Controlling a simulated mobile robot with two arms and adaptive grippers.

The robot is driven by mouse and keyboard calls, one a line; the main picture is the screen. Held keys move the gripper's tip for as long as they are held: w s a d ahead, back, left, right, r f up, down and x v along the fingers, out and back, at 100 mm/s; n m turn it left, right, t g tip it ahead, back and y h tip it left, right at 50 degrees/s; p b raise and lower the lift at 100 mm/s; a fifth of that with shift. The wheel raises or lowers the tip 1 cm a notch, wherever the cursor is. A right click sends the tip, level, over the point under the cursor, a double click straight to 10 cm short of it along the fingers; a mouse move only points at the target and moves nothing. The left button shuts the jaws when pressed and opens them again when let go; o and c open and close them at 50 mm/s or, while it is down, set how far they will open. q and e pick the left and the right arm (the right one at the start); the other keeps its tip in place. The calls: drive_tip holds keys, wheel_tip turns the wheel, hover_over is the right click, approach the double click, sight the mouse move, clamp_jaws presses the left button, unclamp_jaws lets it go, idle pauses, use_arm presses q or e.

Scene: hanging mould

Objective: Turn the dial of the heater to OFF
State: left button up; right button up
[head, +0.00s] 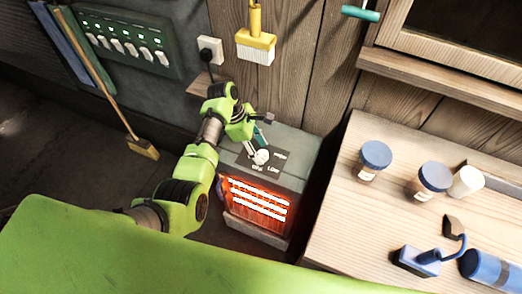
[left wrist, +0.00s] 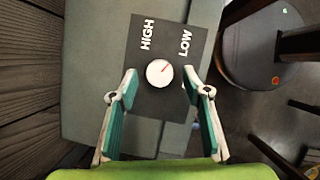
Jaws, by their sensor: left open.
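The heater (head: 300,150) stands on the floor against the wall, its front grille (head: 256,203) glowing orange-red. On its top is a dark plate (left wrist: 150,110) with a round white dial (head: 261,157). In the left wrist view the dial (left wrist: 159,73) has a red mark pointing up and right, toward LOW. HIGH and LOW are readable there; the OFF label is mostly hidden by a finger. My left gripper (head: 257,143) is open over the plate. In the wrist view its fingertips lie on either side of the dial, apparently without touching. My right gripper is out of view.
A wooden workbench (head: 340,220) with blue-lidded jars (head: 376,155) and a white cup (head: 466,181) stands right of the heater. A switch panel (head: 125,43), a socket (head: 210,50) and a hanging yellow brush (head: 256,45) are on the wall behind. A broom (head: 120,118) leans at left.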

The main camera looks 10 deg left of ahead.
use_arm(q)
drive_tip(key=shift+x, duration=0.75)
drive_tip(key=c, duration=1.1)
